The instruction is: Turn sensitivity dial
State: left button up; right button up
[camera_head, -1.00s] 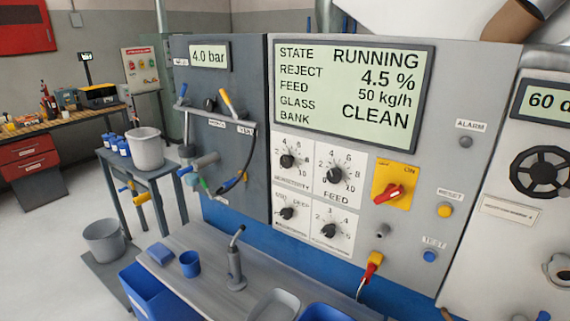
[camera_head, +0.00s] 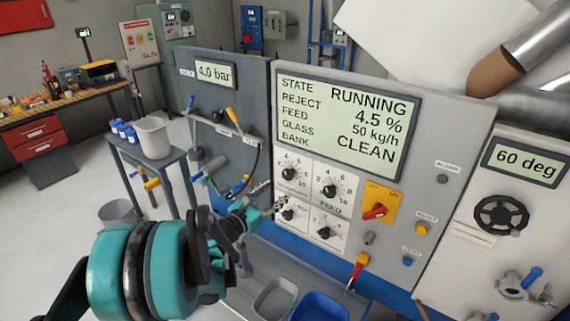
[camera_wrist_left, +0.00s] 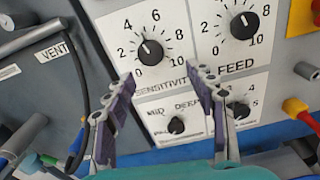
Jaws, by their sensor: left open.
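The sensitivity dial (camera_head: 289,174) is a black knob on a white 0–10 scale plate, at the upper left of the dial group on the grey panel. In the left wrist view the sensitivity dial (camera_wrist_left: 150,51) is upright above its printed label, with its white pointer toward the upper left, near 4. My left gripper (camera_head: 277,206) is in front of the panel, just below and left of that dial. In the left wrist view its two fingers (camera_wrist_left: 163,82) are spread, empty, with the dial beyond and between their tips. My right gripper does not show.
The feed dial (camera_head: 330,191) is close on the right, and two smaller dials (camera_head: 288,214) are below. A red switch on a yellow plate (camera_head: 377,207) is further right. A hose (camera_head: 254,165) and levers are on the dark panel at left. Trays (camera_head: 274,297) are below.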

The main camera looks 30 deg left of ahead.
aim_at(286, 176)
pick_arm(q)
jog(key=shift+n+y, duration=0.3)
jog(key=shift+n, duration=0.3)
jog(key=w, duration=0.7)
jog(key=shift+w+a+r, duration=0.2)
jog(key=shift+w+r, duration=0.1)
jog(key=shift+w, duration=0.05)
jog(key=c, duration=1.2)
